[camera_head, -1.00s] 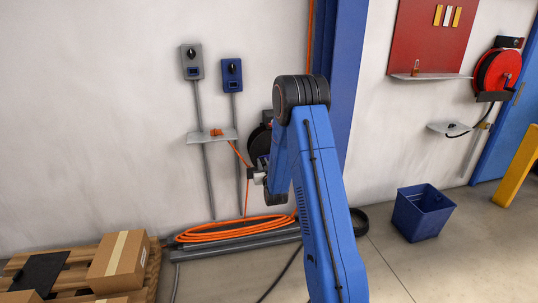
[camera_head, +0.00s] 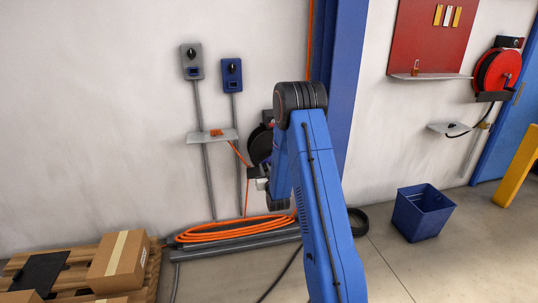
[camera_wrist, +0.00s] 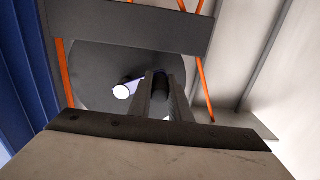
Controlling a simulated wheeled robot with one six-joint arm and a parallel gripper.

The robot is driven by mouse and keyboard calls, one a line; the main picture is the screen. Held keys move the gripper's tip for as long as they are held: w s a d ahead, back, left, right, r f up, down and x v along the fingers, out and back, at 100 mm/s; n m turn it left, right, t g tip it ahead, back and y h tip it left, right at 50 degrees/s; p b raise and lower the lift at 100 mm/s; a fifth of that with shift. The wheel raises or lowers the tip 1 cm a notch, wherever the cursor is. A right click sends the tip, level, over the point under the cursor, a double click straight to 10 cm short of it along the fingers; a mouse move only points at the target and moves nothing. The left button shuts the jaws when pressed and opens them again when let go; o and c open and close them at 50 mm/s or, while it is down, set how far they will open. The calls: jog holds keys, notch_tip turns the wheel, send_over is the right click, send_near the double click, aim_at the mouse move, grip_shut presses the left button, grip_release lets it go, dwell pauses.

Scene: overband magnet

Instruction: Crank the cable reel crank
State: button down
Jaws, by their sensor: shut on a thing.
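The cable reel (camera_head: 258,146) is a black disc on the wall, partly hidden behind my blue arm in the head view. In the wrist view the reel's dark face (camera_wrist: 92,78) fills the middle. The crank (camera_wrist: 132,84) shows as a short pale arm with a bright round end, running to a dark handle. My gripper (camera_wrist: 161,84) is shut on the handle, with a finger on each side. In the head view my gripper (camera_head: 260,183) is small in front of the reel's lower part and mostly hidden by the arm.
Orange cable (camera_head: 230,229) lies coiled on the floor below. A grey shelf (camera_head: 208,136) and two switch boxes are on the wall to the left. A blue column (camera_head: 344,90) stands right of the reel. A blue bin (camera_head: 422,212) and a red reel (camera_head: 497,74) are farther right.

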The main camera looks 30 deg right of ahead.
jog(key=shift+d, duration=0.1)
jog(key=shift+s+d+f, duration=0.25)
jog(key=shift+d+f, duration=0.6)
jog(key=shift+f, duration=0.05)
jog(key=shift+s+d+f, duration=0.15)
jog(key=shift+d+f, duration=0.15)
jog(key=shift+d, duration=0.25)
jog(key=shift+s+d+f, duration=0.15)
jog(key=shift+d+f, duration=0.1)
jog(key=shift+d, duration=0.25)
jog(key=shift+d, duration=0.1)
jog(key=shift+s+d+f, duration=0.15)
jog(key=shift+s+d, duration=0.05)
jog(key=shift+d, duration=0.35)
jog(key=shift+s+d+f, duration=0.1)
jog(key=shift+s+d, duration=0.05)
jog(key=shift+d, duration=0.4)
